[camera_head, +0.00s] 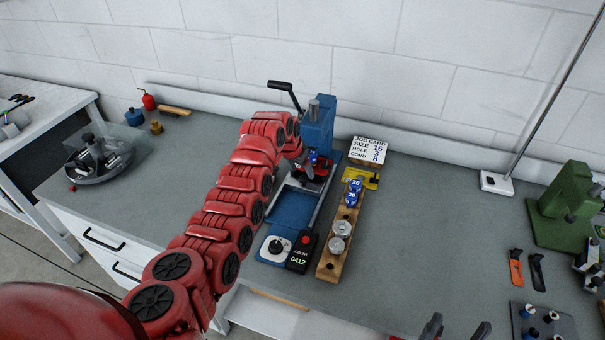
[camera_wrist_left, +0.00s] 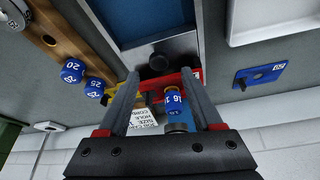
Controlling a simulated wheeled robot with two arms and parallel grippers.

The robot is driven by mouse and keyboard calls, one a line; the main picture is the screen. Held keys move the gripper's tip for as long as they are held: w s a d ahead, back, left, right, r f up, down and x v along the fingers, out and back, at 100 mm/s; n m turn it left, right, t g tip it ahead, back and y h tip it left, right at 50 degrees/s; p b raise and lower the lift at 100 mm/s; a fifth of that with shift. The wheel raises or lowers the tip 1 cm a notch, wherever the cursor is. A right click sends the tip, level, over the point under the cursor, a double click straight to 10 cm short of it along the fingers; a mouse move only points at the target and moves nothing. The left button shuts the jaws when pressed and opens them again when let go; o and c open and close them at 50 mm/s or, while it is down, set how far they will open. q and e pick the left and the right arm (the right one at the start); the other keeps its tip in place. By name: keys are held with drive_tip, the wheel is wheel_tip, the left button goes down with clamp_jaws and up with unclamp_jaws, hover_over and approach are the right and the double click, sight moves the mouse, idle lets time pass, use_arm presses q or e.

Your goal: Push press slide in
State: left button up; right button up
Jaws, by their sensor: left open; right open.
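The blue bench press (camera_head: 320,122) with a black lever stands near the back of the bench. Its red slide (camera_head: 318,172) is at the front of the press, above the blue bed (camera_head: 292,207). In the left wrist view the red slide (camera_wrist_left: 188,78) carries a blue die marked 16 (camera_wrist_left: 174,102), and a black knob (camera_wrist_left: 160,63) is at its front. My left gripper (camera_head: 305,168) is open at the slide; in the wrist view its fingers (camera_wrist_left: 162,84) straddle the knob and die. I cannot tell whether they touch. My right gripper (camera_head: 455,328) is open and empty at the bottom edge.
A wooden rack (camera_head: 328,265) with blue dies and metal discs lies right of the press. A job card (camera_head: 369,150) reading size 16 stands behind it. The counter box (camera_head: 302,252) is in front. A green machine (camera_head: 565,205) is at the right; bench between is mostly clear.

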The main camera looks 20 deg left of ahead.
use_arm(q)
drive_tip(key=b+v, duration=0.2)
drive_tip(key=v, duration=1.2)
drive_tip(key=shift+r, duration=0.1)
